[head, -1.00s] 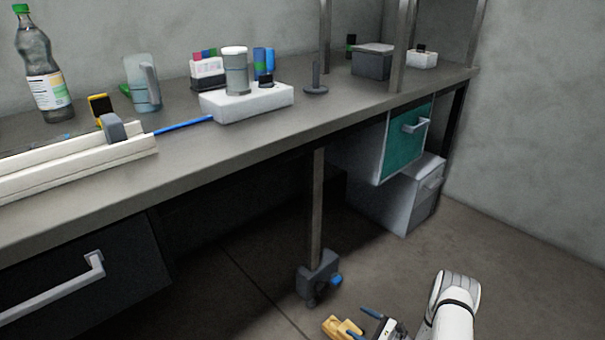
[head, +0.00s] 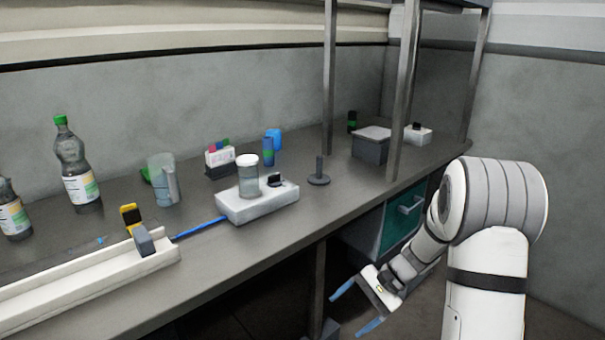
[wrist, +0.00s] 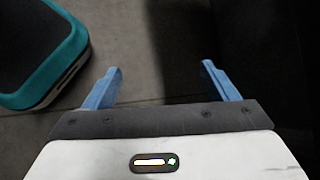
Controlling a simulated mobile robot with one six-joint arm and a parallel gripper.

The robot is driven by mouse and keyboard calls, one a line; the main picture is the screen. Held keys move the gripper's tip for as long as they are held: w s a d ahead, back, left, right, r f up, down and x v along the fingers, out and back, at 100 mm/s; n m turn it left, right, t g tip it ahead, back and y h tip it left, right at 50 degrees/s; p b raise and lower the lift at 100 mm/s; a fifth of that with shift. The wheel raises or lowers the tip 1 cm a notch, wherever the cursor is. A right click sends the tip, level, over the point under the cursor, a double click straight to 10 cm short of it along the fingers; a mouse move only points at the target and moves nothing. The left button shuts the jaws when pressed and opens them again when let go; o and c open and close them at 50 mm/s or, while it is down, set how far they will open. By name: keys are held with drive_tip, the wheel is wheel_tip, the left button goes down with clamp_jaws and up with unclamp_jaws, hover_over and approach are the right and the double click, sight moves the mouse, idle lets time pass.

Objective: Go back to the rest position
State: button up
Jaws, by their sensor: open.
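My gripper (head: 357,308) hangs in front of the bench at the lower right of the head view, below the level of the bench top. Its two blue fingers are spread apart with nothing between them. In the wrist view my gripper (wrist: 160,85) points down at the grey floor, and the gap between the fingers is empty. My white arm rises at the right of the head view and bends down towards the gripper.
The bench top (head: 240,250) carries a white device (head: 258,204) with a lidded jar (head: 248,178), a white rail (head: 90,290), bottles (head: 78,170) and a grey box (head: 371,144). A teal-fronted drawer (head: 398,228) is under the bench; a teal-edged object (wrist: 60,75) shows in the wrist view.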

drive_tip(key=s+d+r+n+t+h+p, duration=0.1)
drive_tip(key=s+r+p, duration=0.4)
drive_tip(key=r, duration=0.5)
drive_tip(key=s+d+r+n+t+h+p, duration=0.1)
drive_tip(key=s+r+n+t+h+p, duration=0.1)
drive_tip(key=s+r+n+h+p, duration=0.2)
drive_tip(key=s+d+r+n+t+h+p, duration=0.1)
drive_tip(key=s+r+n+h+p, duration=0.2)
drive_tip(key=s+r, duration=0.7)
wheel_tip(320, 180, up, 6)
drive_tip(key=h+p, duration=0.1)
drive_tip(key=p, duration=0.1)
drive_tip(key=shift+d+t+p, duration=0.15)
drive_tip(key=shift+t+p, duration=0.15)
drive_tip(key=shift+p, duration=0.05)
